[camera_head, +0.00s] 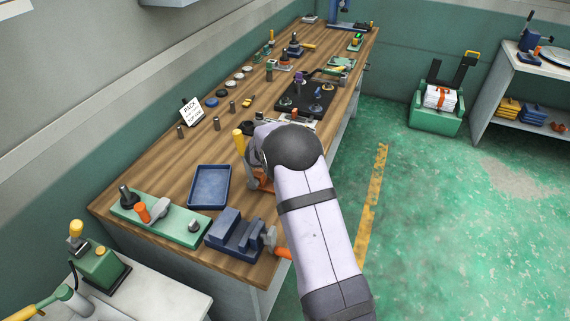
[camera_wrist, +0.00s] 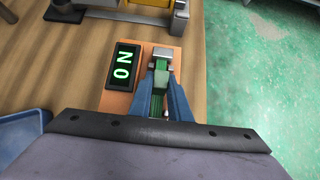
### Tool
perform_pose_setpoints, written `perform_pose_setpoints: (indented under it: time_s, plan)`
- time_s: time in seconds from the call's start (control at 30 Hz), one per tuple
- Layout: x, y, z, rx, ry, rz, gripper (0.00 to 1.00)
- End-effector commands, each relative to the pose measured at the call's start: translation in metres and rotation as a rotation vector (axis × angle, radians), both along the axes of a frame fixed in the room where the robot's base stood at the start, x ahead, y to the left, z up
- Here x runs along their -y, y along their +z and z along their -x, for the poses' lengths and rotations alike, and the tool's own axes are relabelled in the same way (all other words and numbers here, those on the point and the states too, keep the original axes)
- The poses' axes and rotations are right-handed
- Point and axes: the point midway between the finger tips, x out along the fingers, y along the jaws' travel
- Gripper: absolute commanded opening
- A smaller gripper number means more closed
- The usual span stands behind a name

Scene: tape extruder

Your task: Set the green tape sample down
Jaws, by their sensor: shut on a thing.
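The green tape sample (camera_wrist: 158,101) shows in the wrist view as a narrow green strip between the blue fingers of my gripper (camera_wrist: 161,88). My gripper is shut on it, above an orange-brown base plate (camera_wrist: 119,101). A small metal block (camera_wrist: 161,54) stands on the plate just beyond the fingertips. A black display (camera_wrist: 123,66) with green "ON" lettering lies left of the fingers. I cannot tell whether the sample touches the plate. In the head view my arm hides the sample and the fingers.
A blue tray (camera_head: 209,187) lies left of my arm, and a blue vise (camera_head: 234,234) sits nearer. A yellow-handled device (camera_head: 239,143) stands close beside my wrist. A green fixture (camera_head: 160,218) is at the bench's near left. Bare wood shows left of the tray.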

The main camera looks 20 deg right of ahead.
Motion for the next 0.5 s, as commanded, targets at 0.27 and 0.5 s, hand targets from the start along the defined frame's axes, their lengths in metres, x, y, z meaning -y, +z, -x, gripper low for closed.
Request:
perform_pose_setpoints:
  time_s: [0.27,0.5]
  plan:
    - [0.0,-0.0082,-0.0006,0.002,0.0,0.0,0.0]
    - [0.0,-0.0117,-0.0004,0.002,0.0,0.0,0.0]
